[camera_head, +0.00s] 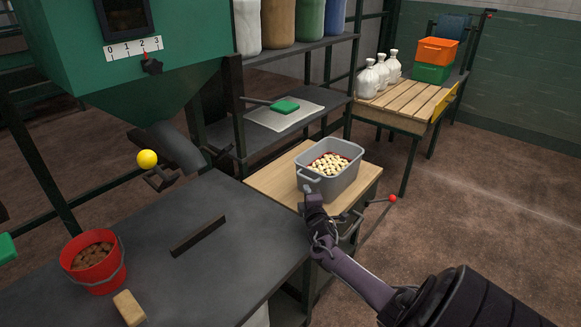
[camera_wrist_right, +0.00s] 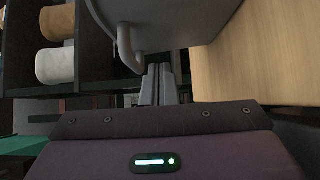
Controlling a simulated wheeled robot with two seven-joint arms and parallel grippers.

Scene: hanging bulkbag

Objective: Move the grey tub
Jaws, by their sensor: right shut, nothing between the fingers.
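The grey tub (camera_head: 335,185) stands upright on a light wooden stand top (camera_head: 272,177), filled with pale lumps over something reddish. My right gripper (camera_head: 306,190) is at the tub's near left side, just below its near handle. In the right wrist view the tub (camera_wrist_right: 175,20) is close, and its looped grey handle (camera_wrist_right: 126,48) is beside the fingers. The right fingers (camera_wrist_right: 157,85) are together and empty. The handle is not between them; I cannot tell whether they touch it. My left gripper is not in view.
A dark table (camera_head: 190,265) holds a red bucket (camera_head: 92,262), a tan block (camera_head: 129,307) and a dark bar (camera_head: 198,235). A red-knobbed lever (camera_head: 392,199) is right of the stand. A slatted table (camera_head: 405,103) behind holds white bags and crates. Open floor lies to the right.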

